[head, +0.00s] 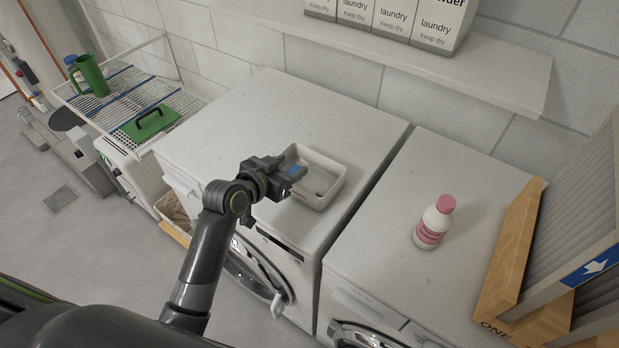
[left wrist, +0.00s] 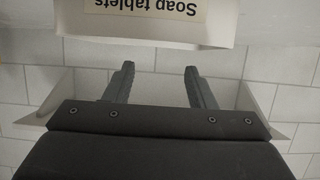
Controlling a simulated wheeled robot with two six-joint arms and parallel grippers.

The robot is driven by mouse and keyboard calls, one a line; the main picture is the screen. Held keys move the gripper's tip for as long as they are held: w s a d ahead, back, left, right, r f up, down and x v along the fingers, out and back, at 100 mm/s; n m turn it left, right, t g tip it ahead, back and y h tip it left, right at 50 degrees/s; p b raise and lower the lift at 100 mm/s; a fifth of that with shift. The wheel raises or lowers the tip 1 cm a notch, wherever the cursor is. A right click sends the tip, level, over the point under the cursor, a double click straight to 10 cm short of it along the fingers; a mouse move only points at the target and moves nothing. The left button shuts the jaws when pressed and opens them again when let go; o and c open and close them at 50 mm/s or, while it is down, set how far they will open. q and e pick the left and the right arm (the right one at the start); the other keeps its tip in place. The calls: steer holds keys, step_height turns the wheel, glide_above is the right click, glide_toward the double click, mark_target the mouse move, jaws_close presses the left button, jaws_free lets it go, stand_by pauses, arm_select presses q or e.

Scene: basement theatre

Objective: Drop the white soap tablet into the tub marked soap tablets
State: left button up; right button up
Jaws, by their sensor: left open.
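A white open tub (head: 328,184) stands on the top of the left washing machine. In the left wrist view the tub (left wrist: 78,22) shows upside down, with a label reading "Soap tablets" (left wrist: 146,8). My left gripper (head: 299,174) is at the tub's left side in the head view and covers part of its rim and inside. In the left wrist view its two fingers (left wrist: 160,85) are spread apart with nothing between them. I cannot make out a white soap tablet in either view. My right gripper is not in view.
A white bottle with a pink cap (head: 434,222) stands on the right machine. A wooden frame (head: 510,250) is at the right. Laundry boxes (head: 390,18) stand on the shelf above. A wire rack (head: 125,95) holds a green jug (head: 91,76).

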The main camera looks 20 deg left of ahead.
arm_select(q)
steer(key=v, duration=1.3)
steer(key=shift+s+r+b, duration=0.15)
steer(key=shift+s+b, duration=0.1)
steer(key=shift+b, duration=0.15)
steer(key=shift+a, duration=0.1)
steer(key=s+a+f+n+g+y, duration=0.25)
steer(key=s+a+f+g, duration=0.35)
steer(key=s, duration=0.5)
steer(key=s+a+f+n+g+y, duration=0.1)
steer(key=s+f+n+g+y, duration=0.2)
steer(key=s+f, duration=0.65)
step_height(320, 180, down, 24)
steer(key=a+g, duration=0.1)
steer(key=a, duration=0.1)
steer(key=s+d+f+g, duration=0.1)
steer(key=s+f, duration=1.4)
steer(key=shift+s+d+f+m+g, duration=0.25)
steer(key=shift+d+f+m+g, duration=0.1)
steer(key=shift+f+m, duration=0.1)
